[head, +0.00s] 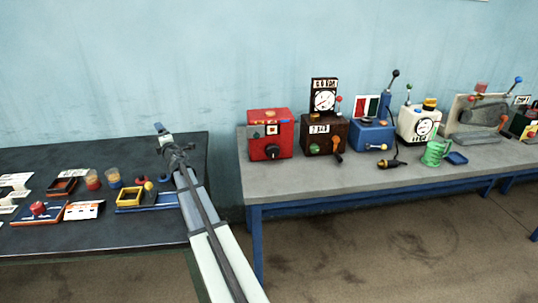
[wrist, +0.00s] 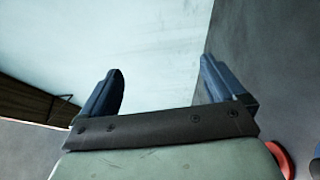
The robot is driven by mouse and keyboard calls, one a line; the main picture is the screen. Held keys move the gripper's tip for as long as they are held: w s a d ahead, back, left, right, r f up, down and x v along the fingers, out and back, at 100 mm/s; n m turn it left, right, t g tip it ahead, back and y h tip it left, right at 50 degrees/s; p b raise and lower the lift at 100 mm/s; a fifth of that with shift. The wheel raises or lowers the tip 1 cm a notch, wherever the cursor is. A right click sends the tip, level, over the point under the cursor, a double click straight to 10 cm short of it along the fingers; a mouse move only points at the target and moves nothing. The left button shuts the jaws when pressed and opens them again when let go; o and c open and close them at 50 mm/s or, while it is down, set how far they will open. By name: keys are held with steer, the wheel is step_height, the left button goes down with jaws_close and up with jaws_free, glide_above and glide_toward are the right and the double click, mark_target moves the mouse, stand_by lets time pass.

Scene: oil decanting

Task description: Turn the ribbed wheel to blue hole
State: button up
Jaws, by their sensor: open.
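A red box (head: 258,143) stands at the left end of the grey bench, with a dark round knob (head: 272,151) low on its front. A small square window with an orange mark (head: 271,130) sits above the knob. The knob may be the ribbed wheel, but its ribs are too small to make out. I cannot pick out a blue hole. My gripper (head: 165,138) is raised over the back right of the dark table, left of the red box and well apart from it. In the wrist view my gripper (wrist: 160,72) is open, with nothing between its fingers.
The grey bench (head: 345,180) also holds a brown box (head: 322,137) with an orange handle, a blue machine (head: 371,136), a white machine (head: 419,125) and a green can (head: 434,153). The dark table (head: 130,231) holds cups, trays and cards. A gap separates both tables.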

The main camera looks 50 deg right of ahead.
steer(key=s+d+f+n+h, duration=0.1)
steer(key=s+d+f, duration=0.1)
steer(key=s+d, duration=0.55)
steer(key=n+g+h, duration=0.5)
steer(key=n+h, duration=0.1)
steer(key=n, duration=0.3)
glide_toward(273, 152)
steer(key=x, duration=0.9)
steer(key=shift+w+d+f, duration=0.1)
steer(key=shift+d, duration=0.1)
steer(key=c, duration=1)
